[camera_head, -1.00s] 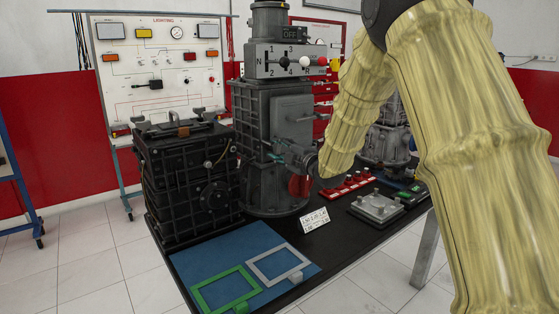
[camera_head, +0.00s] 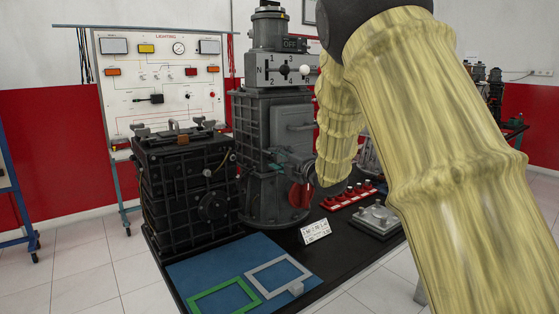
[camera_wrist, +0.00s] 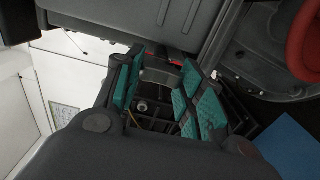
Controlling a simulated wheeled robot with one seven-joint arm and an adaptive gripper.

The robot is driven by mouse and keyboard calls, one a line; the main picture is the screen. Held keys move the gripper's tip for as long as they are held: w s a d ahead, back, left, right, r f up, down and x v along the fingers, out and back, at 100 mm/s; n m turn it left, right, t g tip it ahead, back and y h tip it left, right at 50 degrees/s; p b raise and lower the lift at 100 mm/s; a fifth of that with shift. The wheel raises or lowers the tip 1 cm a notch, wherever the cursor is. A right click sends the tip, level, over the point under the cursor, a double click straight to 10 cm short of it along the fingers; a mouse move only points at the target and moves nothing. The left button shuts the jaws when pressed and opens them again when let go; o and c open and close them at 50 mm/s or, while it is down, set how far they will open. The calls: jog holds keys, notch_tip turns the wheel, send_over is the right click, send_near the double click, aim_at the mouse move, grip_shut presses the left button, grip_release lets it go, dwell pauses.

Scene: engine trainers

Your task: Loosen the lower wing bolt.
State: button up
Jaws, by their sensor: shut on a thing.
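My gripper (camera_head: 282,160) is at the left front of the tall grey housing (camera_head: 292,125), at about mid-height. In the wrist view, its teal-padded fingers (camera_wrist: 163,75) stand on either side of a small grey part (camera_wrist: 157,70) beside the housing wall (camera_wrist: 170,20). This part appears to be the lower wing bolt, and the fingers are shut on it. Its shape is mostly hidden by the fingers, so I cannot tell its turn angle. My arm covers the right side of the housing in the head view.
A black ribbed box (camera_head: 185,185) stands close to the left of the housing. A red part (camera_head: 300,193) sits low on the housing, below my gripper. A blue mat (camera_head: 212,268) with green and grey frames lies in front. A white label card (camera_head: 314,231) stands nearby.

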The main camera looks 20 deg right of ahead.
jog(key=o, duration=1)
jog(key=v, duration=1.2)
